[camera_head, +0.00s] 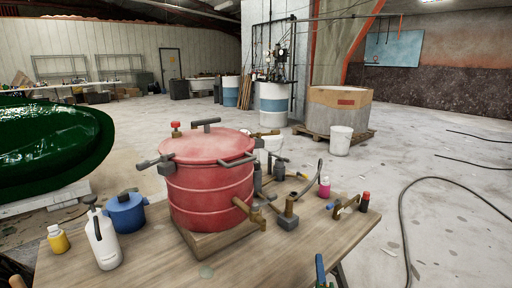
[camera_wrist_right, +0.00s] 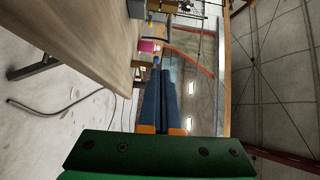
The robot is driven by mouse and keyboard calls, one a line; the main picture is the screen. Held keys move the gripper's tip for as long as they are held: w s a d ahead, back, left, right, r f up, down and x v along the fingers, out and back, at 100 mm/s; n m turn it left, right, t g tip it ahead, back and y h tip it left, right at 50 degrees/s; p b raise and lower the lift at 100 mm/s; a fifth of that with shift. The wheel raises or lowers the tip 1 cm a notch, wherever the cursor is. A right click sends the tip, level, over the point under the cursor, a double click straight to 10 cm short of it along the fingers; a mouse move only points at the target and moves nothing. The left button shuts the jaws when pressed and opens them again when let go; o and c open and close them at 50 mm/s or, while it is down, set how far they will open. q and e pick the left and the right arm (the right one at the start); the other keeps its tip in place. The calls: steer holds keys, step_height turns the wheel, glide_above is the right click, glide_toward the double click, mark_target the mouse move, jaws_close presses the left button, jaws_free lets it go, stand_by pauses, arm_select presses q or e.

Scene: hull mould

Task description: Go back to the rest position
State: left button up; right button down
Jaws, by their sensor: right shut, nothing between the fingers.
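My right gripper (camera_head: 320,268) shows at the bottom edge of the head view, in front of the wooden table's near edge. In the right wrist view its two blue fingers (camera_wrist_right: 165,92) lie side by side, shut, with nothing between them. It is apart from everything on the table. I cannot make out my left gripper in the head view.
A red lidded pot (camera_head: 208,185) stands on the wooden table (camera_head: 150,258). Near it are a blue pot (camera_head: 126,213), a white bottle (camera_head: 102,240), a yellow bottle (camera_head: 58,240), a pink bottle (camera_head: 324,188) and metal fittings (camera_head: 287,218). A hose (camera_head: 402,215) lies on the floor at right.

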steer(key=s+a+f+n+g+y, duration=0.3)
steer(key=s+f+n+y, duration=0.1)
steer(key=s+n, duration=0.25)
steer(key=s+a+f+n+g+y, duration=0.3)
steer(key=s+f+n, duration=0.15)
steer(key=n, duration=0.35)
steer(key=s+d+f+n+g+h, duration=0.1)
steer(key=s+d+n+g+h, duration=0.2)
steer(key=s, duration=0.7)
steer(key=s+d+f+n+g+h, duration=0.1)
steer(key=s+d+f+n+g, duration=0.25)
steer(key=s, duration=0.65)
step_height(320, 180, down, 15)
steer(key=s+g, duration=0.3)
steer(key=s+d+f+g, duration=0.1)
steer(key=s+d+f, duration=0.1)
steer(key=s+f, duration=0.85)
arm_select(q)
step_height(320, 180, up, 19)
steer(key=w+p, duration=0.1)
steer(key=p, duration=1.8)
arm_select(e)
step_height(320, 180, up, 19)
steer(key=s, duration=0.1)
steer(key=shift+s+a+n, duration=0.15)
steer(key=shift+s+n, duration=0.1)
steer(key=shift+n, duration=0.05)
